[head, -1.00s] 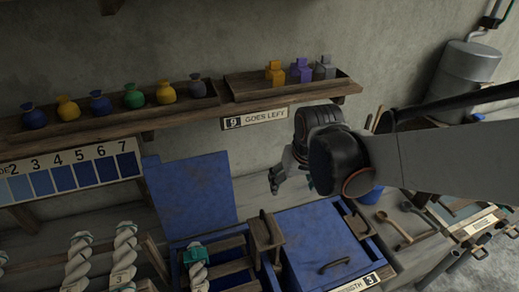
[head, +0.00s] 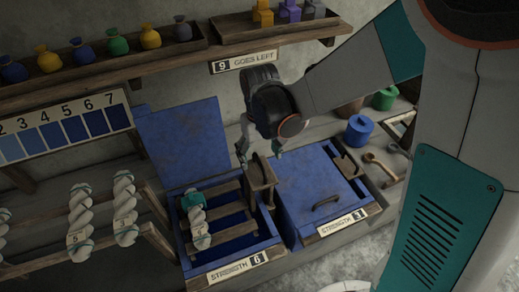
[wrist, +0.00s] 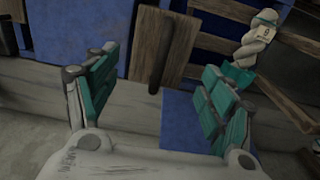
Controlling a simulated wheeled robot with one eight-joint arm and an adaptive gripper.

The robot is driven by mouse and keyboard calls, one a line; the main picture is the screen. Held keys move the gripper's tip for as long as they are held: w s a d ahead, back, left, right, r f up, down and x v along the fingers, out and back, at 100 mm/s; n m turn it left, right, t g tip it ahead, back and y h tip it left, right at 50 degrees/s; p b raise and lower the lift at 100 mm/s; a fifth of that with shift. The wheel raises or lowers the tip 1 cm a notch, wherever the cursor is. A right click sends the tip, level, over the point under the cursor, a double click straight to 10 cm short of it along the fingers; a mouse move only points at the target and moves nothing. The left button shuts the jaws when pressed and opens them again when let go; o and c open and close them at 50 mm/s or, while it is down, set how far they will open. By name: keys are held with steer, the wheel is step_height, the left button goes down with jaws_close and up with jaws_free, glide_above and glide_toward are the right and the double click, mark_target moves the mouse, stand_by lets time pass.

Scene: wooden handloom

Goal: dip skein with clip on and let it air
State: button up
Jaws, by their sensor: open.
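A white twisted skein (head: 198,222) with a teal clip (head: 192,200) at its upper end lies on the wooden slats of the open blue vat (head: 279,258) labelled strength 6. In the wrist view the skein (wrist: 258,38) and its teal clip (wrist: 236,76) are at the upper right, outside my fingers. My gripper (head: 260,154) is open and empty, near the upright wooden block with a dark handle (head: 259,178) at the vat's right side. In the wrist view the handle (wrist: 160,55) shows beyond the gap between my fingers (wrist: 158,98).
A closed blue vat lid (head: 305,180) with a handle adjoins on the right. A raised blue panel (head: 185,140) stands behind the open vat. Other skeins (head: 124,205) hang on a rack at left. A shelf (head: 130,75) with bags and blocks runs above.

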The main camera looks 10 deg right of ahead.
mark_target(260, 162)
steer(key=shift+f+b, duration=1.15)
steer(key=shift+f, duration=0.9)
steer(key=shift+f, duration=0.25)
jaws_close()
steer(key=shift+b, duration=0.3)
